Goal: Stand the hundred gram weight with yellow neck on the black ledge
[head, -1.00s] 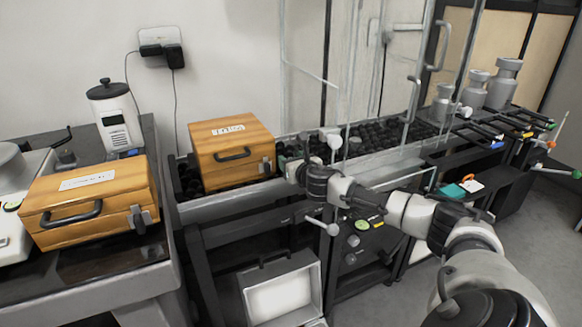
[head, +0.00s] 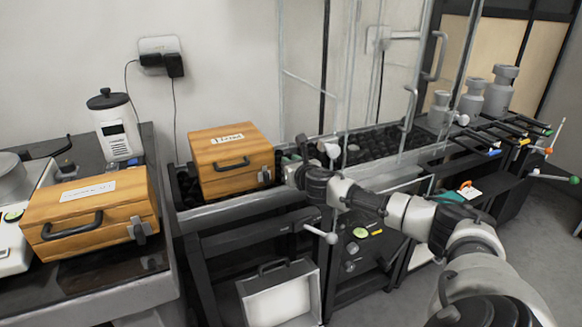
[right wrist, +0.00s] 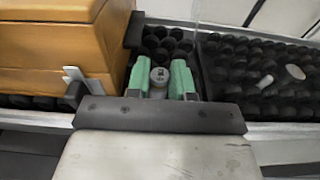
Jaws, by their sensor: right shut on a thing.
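My right gripper (right wrist: 160,83) has its green fingers shut on a small grey weight (right wrist: 158,76) with a round knob. Its neck colour cannot be made out, because the fingers and the view from above hide it. I cannot tell for sure which black edge is the ledge. My left gripper is not in view.
A wooden case (head: 230,150) stands close left of the gripper; another case (head: 88,203) is on the left table. Glass panes and upright bars rise behind. Large grey weights (head: 498,90) stand far right. An open pale box (head: 280,300) is below.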

